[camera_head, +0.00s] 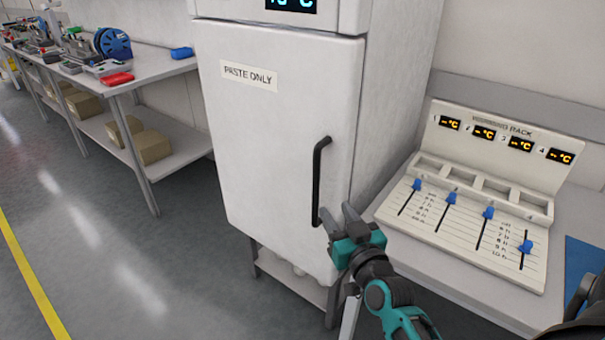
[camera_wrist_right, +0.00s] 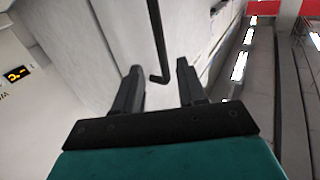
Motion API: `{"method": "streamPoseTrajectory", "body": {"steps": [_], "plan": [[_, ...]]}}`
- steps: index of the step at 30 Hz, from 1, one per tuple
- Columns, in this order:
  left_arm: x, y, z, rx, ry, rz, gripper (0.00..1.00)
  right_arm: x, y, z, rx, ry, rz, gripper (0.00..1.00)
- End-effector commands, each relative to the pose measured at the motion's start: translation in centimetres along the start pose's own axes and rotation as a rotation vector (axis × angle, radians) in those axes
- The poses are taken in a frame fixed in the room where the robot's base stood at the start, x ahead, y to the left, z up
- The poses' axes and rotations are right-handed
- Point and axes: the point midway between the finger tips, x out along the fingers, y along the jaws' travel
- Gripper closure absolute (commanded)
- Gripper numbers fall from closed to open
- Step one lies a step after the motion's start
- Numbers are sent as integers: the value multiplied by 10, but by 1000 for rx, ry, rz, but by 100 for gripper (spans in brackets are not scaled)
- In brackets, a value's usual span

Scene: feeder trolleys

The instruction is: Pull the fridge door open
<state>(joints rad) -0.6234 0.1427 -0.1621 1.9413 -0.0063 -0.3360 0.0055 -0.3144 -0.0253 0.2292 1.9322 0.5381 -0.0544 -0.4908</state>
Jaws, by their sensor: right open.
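The white fridge door (camera_head: 270,130) carries a "PASTE ONLY" label (camera_head: 249,77) and is shut. Its black vertical bar handle (camera_head: 317,182) is on the right side of the door. My right gripper (camera_head: 337,218) is open and empty, just right of the handle's lower end. In the right wrist view the handle (camera_wrist_right: 157,45) shows ahead, its lower end near the gap between the two fingers of the gripper (camera_wrist_right: 158,75). I cannot tell whether a finger touches it. My left gripper is not in view.
A warming rack (camera_head: 480,190) with blue sliders stands on a counter (camera_head: 480,300) right of the fridge, close to my right arm. A workbench (camera_head: 150,65) with tools and boxes stands at left. The floor (camera_head: 130,250) before the fridge is clear.

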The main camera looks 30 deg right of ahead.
Motion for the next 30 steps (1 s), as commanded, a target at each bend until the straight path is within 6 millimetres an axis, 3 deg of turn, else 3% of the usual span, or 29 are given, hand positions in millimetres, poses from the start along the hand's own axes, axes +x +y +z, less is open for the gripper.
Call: {"method": "streamPoseTrajectory", "body": {"steps": [18,24,30], "plan": [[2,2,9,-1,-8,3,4,102,0,0,0,1,-1,59],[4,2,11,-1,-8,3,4,121,0,1,1,-1,-1,59],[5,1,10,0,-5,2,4,126,0,0,0,-1,-1,59]]}}
